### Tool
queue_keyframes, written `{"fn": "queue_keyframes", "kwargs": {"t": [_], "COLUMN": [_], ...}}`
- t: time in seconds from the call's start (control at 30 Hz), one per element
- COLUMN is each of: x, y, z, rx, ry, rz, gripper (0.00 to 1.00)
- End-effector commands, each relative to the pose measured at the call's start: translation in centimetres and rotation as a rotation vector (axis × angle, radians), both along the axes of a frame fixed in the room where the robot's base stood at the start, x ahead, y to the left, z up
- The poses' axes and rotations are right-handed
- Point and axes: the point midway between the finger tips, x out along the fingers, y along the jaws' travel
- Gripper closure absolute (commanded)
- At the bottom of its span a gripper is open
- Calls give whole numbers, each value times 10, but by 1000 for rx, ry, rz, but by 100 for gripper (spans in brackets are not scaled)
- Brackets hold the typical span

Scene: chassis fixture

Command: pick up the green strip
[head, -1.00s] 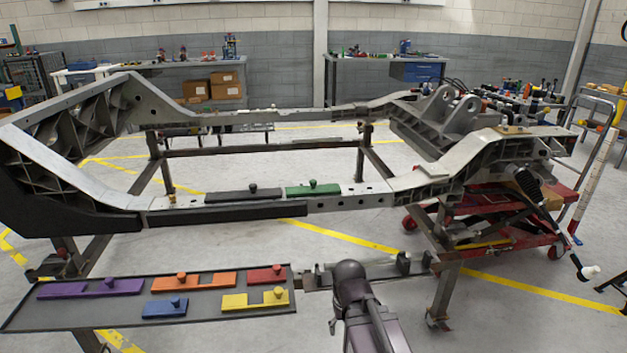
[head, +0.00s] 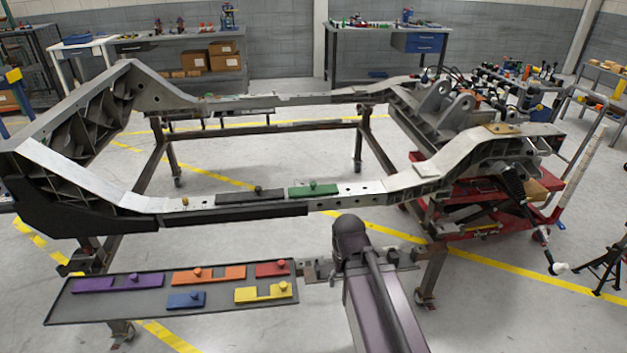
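The green strip (head: 313,191) has a round knob on top. In the head view it lies on the near rail of the chassis (head: 360,189), just right of a black strip (head: 249,196) with a similar knob. Nothing covers it. My arm rises from the bottom of the head view, right of the tray and in front of the rail. My gripper cannot be made out there, and no wrist view is given.
A dark tray (head: 122,309) in front of the rail holds purple (head: 132,283), orange (head: 209,274), red (head: 271,269), blue (head: 186,300) and yellow (head: 264,292) pieces with knobs. A red cart (head: 480,205) stands at right under the chassis. Workbenches (head: 389,42) stand behind.

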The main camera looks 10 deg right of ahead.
Motion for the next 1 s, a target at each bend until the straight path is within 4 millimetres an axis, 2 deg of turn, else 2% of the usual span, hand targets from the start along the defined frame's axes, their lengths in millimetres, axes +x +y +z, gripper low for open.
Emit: {"fn": "queue_keyframes", "kwargs": {"t": [0.03,1.0], "x": [0,0], "y": [0,0], "z": [21,209], "rx": [0,-1], "ry": [0,0], "rz": [0,0], "gripper": [27,27]}}
